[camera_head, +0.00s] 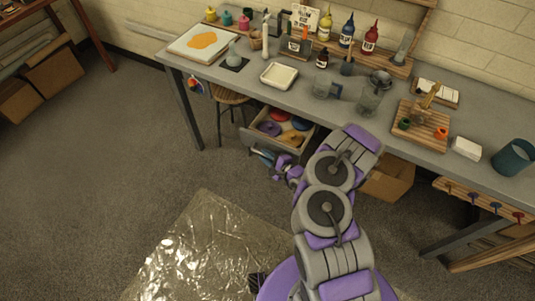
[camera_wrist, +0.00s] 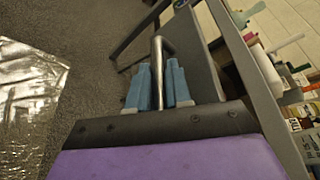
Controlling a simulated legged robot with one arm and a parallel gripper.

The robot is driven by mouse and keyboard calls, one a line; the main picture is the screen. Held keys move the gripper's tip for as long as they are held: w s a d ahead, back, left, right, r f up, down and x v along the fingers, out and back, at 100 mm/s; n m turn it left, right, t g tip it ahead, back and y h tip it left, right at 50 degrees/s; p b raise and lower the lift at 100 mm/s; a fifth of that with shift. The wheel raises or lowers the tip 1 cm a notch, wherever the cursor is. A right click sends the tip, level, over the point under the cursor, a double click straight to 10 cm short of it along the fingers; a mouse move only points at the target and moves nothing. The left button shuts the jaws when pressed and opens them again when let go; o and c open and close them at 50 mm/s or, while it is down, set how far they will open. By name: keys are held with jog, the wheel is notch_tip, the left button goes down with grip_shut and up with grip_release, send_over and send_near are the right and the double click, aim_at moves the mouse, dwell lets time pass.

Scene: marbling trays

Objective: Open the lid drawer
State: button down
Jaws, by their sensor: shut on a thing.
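The lid drawer (camera_head: 284,149) hangs under the workbench and stands pulled out, its inside showing in the head view. Purple, red, orange and blue round lids (camera_head: 270,128) lie in it. My gripper (camera_head: 264,157) is low at the drawer's front, partly hidden by my arm. In the wrist view my gripper (camera_wrist: 158,84) has its two blue fingers closed around a metal bar handle (camera_wrist: 157,50). The grey drawer front (camera_wrist: 199,62) is just beside the handle.
The workbench (camera_head: 305,98) carries bottles, jars, a white tray (camera_head: 279,75) and a wooden board. A stool (camera_head: 231,98) stands left of the drawer, a cardboard box (camera_head: 391,181) right of it. A shiny plastic sheet (camera_head: 195,245) covers floor in front; the floor left is clear.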

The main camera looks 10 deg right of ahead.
jog(key=shift+f, duration=0.1)
jog(key=c, duration=1.1)
grip_release()
jog(key=shift+p+v, duration=3.05)
jog(key=shift+v, duration=5.7)
